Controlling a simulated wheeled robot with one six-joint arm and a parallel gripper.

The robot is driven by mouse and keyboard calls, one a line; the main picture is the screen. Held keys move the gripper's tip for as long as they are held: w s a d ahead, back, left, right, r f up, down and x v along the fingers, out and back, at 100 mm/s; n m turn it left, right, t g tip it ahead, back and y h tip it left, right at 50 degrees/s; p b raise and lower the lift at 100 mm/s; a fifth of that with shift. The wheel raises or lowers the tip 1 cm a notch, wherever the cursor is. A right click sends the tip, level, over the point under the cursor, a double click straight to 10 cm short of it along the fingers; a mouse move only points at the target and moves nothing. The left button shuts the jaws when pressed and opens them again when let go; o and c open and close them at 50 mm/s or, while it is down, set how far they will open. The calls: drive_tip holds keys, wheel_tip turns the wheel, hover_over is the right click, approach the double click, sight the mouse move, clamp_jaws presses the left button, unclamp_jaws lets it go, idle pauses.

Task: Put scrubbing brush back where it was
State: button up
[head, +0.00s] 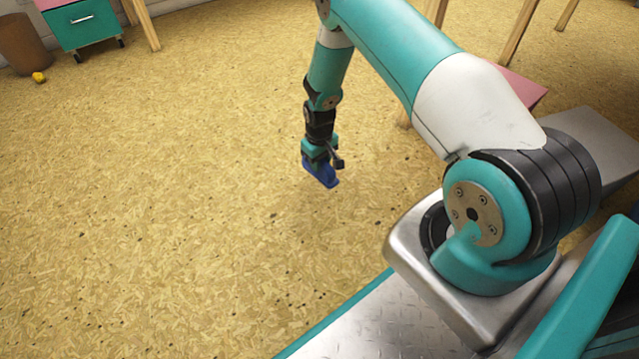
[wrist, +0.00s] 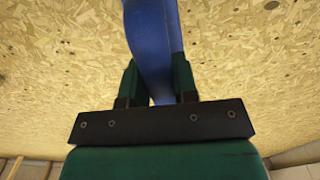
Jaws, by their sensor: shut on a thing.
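My gripper (head: 318,162) hangs at the end of my arm near the middle of the head view, pointing down. It is shut on a blue thing, which I take to be the scrubbing brush (head: 322,175), and holds it above the floor. In the wrist view the two green fingers of my gripper (wrist: 158,88) press on both sides of the blue brush (wrist: 152,40). The brush runs out of the top of that view, so its far end is hidden. No bristles can be made out.
The chipboard floor (head: 150,200) is wide and clear at left and centre. A teal drawer cabinet (head: 88,27) on casters, a brown bin (head: 22,43) and a small yellow thing (head: 39,77) are at the top left. Wooden legs (head: 518,32) and a pink surface (head: 522,88) stand behind my arm.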

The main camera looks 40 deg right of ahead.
sight(320, 175)
wheel_tip(320, 175, down, 6)
drive_tip(key=b, duration=0.3)
drive_tip(key=shift+f, duration=0.1)
drive_tip(key=o, duration=0.8)
drive_tip(key=shift+o, duration=0.2)
